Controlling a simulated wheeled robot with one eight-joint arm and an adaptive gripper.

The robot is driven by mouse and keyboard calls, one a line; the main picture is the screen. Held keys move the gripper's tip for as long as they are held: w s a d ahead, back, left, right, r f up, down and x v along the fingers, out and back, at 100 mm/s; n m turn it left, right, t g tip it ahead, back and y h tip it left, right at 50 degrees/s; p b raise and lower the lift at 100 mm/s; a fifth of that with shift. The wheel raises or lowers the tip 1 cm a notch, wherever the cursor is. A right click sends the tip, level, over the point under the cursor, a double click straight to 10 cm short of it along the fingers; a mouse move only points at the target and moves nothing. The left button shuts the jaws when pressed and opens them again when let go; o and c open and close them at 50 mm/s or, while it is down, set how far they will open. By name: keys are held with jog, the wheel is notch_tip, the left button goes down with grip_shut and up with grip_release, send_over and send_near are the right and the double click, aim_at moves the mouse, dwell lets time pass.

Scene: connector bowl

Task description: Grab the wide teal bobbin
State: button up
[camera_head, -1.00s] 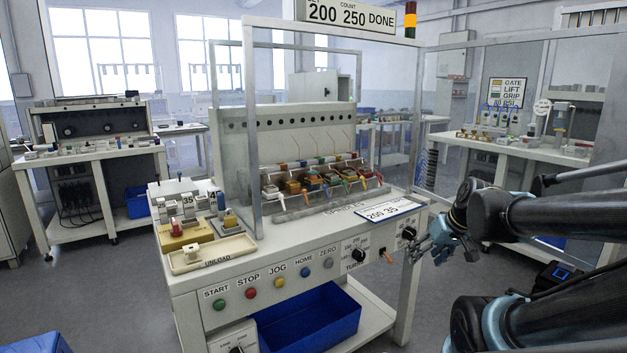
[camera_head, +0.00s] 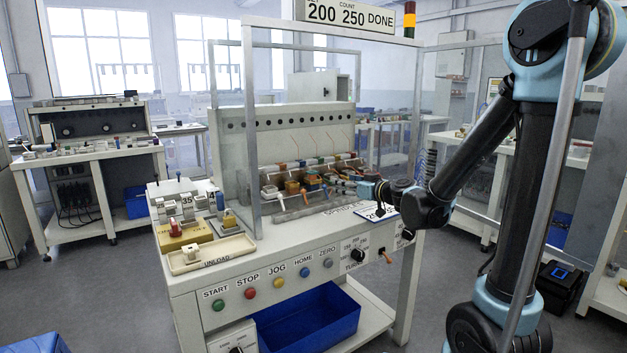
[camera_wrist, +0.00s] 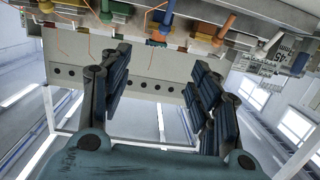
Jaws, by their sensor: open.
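My gripper (camera_wrist: 158,68) is open in the wrist view, with nothing between its dark ribbed fingers. In the head view my gripper (camera_head: 346,180) is at the right end of the winding machine's row of small coloured parts, partly hiding them. The wrist view is turned over and shows a green part (camera_wrist: 116,16), a blue part (camera_wrist: 167,14) and an orange part (camera_wrist: 228,26) along the top, beyond the fingertips. A bluish part (camera_head: 313,185) sits in the row in the head view. I cannot tell which part is the wide teal bobbin.
The machine has clear side panels (camera_head: 244,130) and a front shelf. A beige unload tray (camera_head: 212,252) is at its left front. A blue bin (camera_head: 310,318) stands underneath.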

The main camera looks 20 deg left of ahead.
aim_at(315, 173)
jog(key=shift+t, duration=0.5)
jog(key=shift+s+a+r+x, duration=0.1)
jog(key=shift+x, duration=3.35)
jog(key=shift+s+a+r+x, duration=0.1)
jog(key=shift+x, duration=3.35)
jog(key=shift+s+a+r+x, duration=0.1)
jog(key=shift+x, duration=3.4)
jog(key=shift+c, duration=0.3)
grip_shut()
